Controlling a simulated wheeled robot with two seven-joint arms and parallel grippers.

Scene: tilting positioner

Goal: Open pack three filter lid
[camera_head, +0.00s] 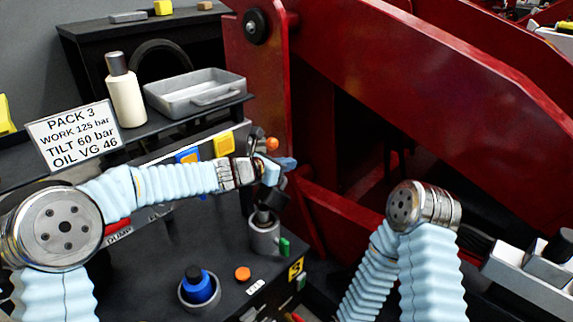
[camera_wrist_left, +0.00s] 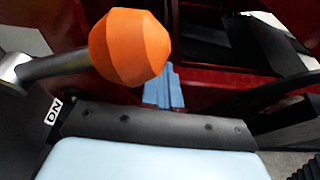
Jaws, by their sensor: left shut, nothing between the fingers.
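My left gripper (camera_head: 288,163) reaches in from the left over the black cabinet top. Its blue fingers are shut and empty; they also show in the left wrist view (camera_wrist_left: 164,88). Below the gripper stands a grey cylinder (camera_head: 264,238) with a dark top, partly covered by my wrist. Nearer the front is a blue cap (camera_head: 199,285) with a dark top, seated in a grey ring. I cannot tell for certain which is the filter lid. A white sign (camera_head: 72,137) reads PACK 3. My right gripper is out of view.
A lever with an orange knob (camera_wrist_left: 128,45) is close to my left gripper; the knob shows behind it in the head view (camera_head: 272,143). A grey tray (camera_head: 195,92) and white bottle (camera_head: 125,95) stand on the shelf. Red steel arms (camera_head: 430,80) fill the right.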

